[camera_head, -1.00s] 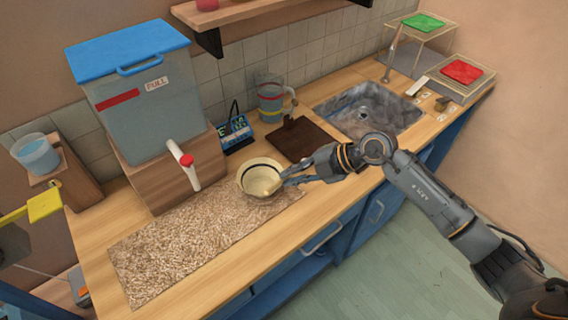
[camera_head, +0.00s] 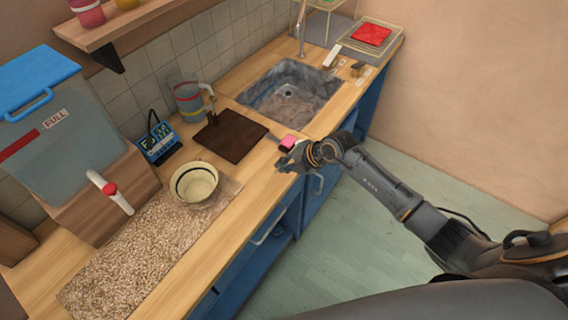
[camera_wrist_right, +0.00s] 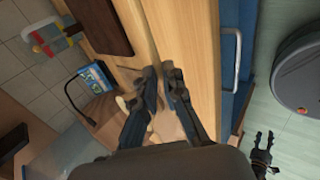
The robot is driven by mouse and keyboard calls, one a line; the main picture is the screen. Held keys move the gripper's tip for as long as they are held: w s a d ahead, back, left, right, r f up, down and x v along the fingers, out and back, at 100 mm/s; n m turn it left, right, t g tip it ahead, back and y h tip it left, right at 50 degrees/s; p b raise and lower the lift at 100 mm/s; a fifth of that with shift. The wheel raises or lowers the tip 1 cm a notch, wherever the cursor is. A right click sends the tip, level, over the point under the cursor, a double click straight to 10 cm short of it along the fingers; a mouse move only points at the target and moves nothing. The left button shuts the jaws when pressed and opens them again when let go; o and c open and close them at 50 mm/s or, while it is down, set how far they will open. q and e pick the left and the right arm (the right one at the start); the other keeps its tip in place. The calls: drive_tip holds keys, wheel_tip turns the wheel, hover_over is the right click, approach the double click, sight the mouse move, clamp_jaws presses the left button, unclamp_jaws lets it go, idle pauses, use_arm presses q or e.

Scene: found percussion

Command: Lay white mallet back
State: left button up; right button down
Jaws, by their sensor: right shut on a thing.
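My right gripper (camera_head: 284,161) is above the wooden counter near its front edge, right of the cream bowl (camera_head: 194,184). In the right wrist view its two dark fingers (camera_wrist_right: 163,76) are close together, shut on the white mallet. Only a pale rounded bit of the mallet (camera_wrist_right: 121,103) shows beside a finger; the rest is hidden or too small to tell. My left gripper (camera_wrist_right: 264,140) seems to show small and dark at the lower right of the wrist view.
A dark brown board (camera_head: 232,140) lies behind the gripper, with a banded jug (camera_head: 188,102) beyond it. A sink (camera_head: 285,97) is farther right. A gravel mat (camera_head: 135,255) and a water tank (camera_head: 60,135) are at the left. Counter between bowl and gripper is clear.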

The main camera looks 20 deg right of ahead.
sight(278, 181)
wheel_tip(278, 181, down, 6)
drive_tip(key=b, duration=0.3)
drive_tip(key=shift+f, duration=0.15)
drive_tip(key=shift+s+f, duration=0.15)
drive_tip(key=shift+f, duration=0.2)
idle(0.7)
drive_tip(key=c, duration=1.4)
unclamp_jaws()
drive_tip(key=shift+f, duration=0.1)
drive_tip(key=shift+o, duration=0.2)
drive_tip(key=v, duration=1.2)
drive_tip(key=shift+a, duration=0.1)
